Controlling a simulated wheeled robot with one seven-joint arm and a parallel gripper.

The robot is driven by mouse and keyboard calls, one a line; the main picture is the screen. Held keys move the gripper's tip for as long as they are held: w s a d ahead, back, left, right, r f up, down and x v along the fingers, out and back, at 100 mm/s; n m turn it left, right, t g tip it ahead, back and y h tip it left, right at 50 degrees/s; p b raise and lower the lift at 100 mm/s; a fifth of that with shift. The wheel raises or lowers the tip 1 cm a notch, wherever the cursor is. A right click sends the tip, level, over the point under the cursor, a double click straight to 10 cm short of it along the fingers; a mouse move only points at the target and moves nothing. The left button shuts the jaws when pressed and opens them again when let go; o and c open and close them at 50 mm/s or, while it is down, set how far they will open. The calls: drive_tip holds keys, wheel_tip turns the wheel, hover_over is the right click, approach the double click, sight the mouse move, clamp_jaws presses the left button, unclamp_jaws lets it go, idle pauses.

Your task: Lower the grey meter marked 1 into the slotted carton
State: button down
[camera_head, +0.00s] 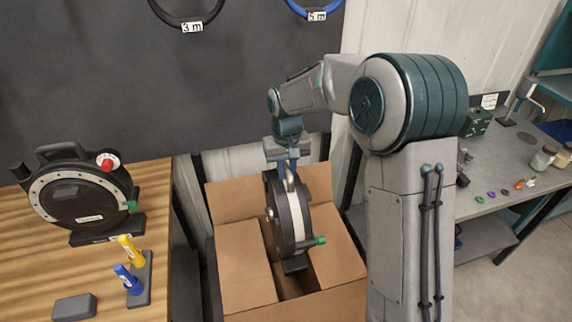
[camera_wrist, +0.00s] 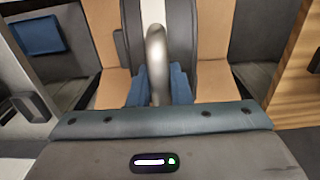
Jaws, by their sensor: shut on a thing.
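The seed meter (camera_head: 287,212), a round dark-rimmed disc with a pale band, a green knob (camera_head: 320,240) and a small foot, hangs upright from my gripper (camera_head: 290,170). My gripper is shut on the meter's metal handle loop (camera_wrist: 157,55), with its blue fingers on both sides of it in the wrist view. The open slotted carton (camera_head: 245,270) is below and around the meter in the head view. The meter lines up roughly with the carton's dark slot (camera_head: 283,283); I cannot tell how deep it is. The marking 1 is not readable.
A second meter (camera_head: 85,200) with a red knob stands on the wooden table (camera_head: 35,280) at left, near yellow and blue markers (camera_head: 130,250) on a stand. A grey bench (camera_head: 495,205) with small parts is at right. The carton's flaps stand open.

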wheel_tip(320, 180, down, 43)
drive_tip(key=b, duration=2.9)
drive_tip(key=shift+f, duration=0.2)
drive_tip(key=shift+f+b, duration=0.4)
drive_tip(key=shift+f, duration=0.15)
drive_tip(key=c, duration=1.3)
unclamp_jaws()
drive_tip(key=shift+f, duration=0.1)
drive_tip(key=shift+o, duration=0.2)
drive_tip(key=shift+s+r+p, duration=0.1)
drive_tip(key=shift+r+p, duration=3.65)
drive_tip(key=shift+r, duration=2.15)
